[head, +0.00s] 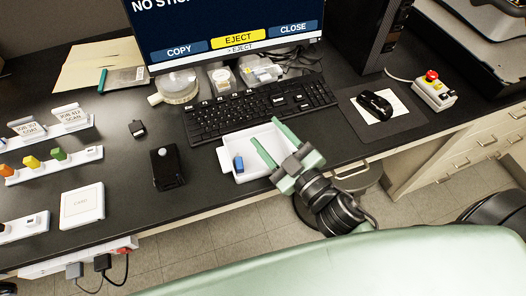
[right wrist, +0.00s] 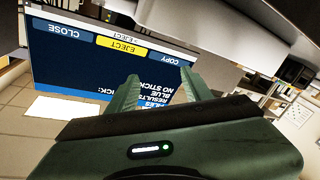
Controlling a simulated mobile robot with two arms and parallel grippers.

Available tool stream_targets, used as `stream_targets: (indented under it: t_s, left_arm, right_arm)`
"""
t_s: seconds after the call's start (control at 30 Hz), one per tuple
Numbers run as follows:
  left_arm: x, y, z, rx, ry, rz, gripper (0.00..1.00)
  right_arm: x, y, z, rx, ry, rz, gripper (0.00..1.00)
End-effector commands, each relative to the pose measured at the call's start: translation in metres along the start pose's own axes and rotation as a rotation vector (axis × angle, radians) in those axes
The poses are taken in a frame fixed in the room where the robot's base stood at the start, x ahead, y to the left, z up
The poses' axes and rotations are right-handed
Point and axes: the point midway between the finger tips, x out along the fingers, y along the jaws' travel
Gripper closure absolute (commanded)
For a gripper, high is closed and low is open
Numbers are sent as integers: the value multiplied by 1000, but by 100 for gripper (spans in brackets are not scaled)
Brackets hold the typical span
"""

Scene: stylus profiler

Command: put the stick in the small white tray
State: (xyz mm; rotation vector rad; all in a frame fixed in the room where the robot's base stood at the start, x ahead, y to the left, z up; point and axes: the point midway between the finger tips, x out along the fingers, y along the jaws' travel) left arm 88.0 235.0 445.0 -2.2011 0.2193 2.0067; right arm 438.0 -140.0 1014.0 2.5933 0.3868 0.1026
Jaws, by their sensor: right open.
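The small white tray (head: 227,158) lies on the dark desk in front of the keyboard. A small blue stick (head: 238,164) lies inside it, near its left end. My right gripper (head: 265,130) is open, with its two green fingers apart above the right part of the tray, to the right of the blue stick. Nothing shows between the fingers. They also show in the right wrist view (right wrist: 161,80), against the upside-down screen. The right part of the tray is partly hidden by the gripper. My left gripper is not in view.
A monitor (head: 230,25) and keyboard (head: 262,108) stand behind the tray. A black box (head: 166,168) lies to its left, then a white rack (head: 60,165) with coloured sticks. A mouse (head: 375,105) and a red-button box (head: 434,90) are to the right.

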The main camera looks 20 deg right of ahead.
Motion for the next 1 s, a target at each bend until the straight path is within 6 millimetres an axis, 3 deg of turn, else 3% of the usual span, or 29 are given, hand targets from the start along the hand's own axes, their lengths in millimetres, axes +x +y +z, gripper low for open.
stream_targets:
  t_s: [0.53,1.0]
  left_arm:
    - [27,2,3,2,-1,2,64]
    - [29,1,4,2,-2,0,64]
  right_arm:
    - [-67,-2,3,3,-2,0,50]
    - [-78,0,0,0,1,0,50]
